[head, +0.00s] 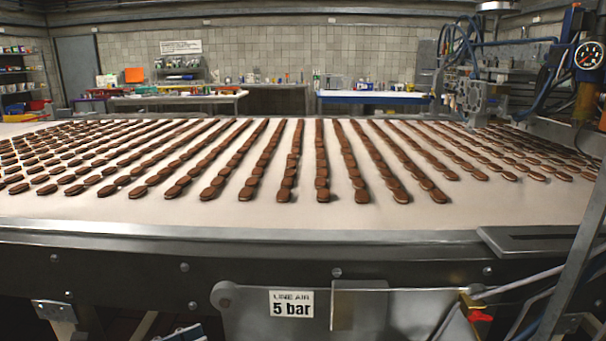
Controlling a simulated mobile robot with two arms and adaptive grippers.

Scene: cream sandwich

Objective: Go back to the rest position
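A wide pale conveyor belt (270,215) stretches away in front of me. Long rows of brown oval biscuits (321,170) lie on it, running from near its front edge to the far end.
A metal rail (200,233) runs along the belt's front. Below it are a "LINE AIR 5 bar" sign (291,304) and a red valve handle (480,317). Machinery with a pressure gauge (588,55) stands at right. Benches (372,97) line the back wall.

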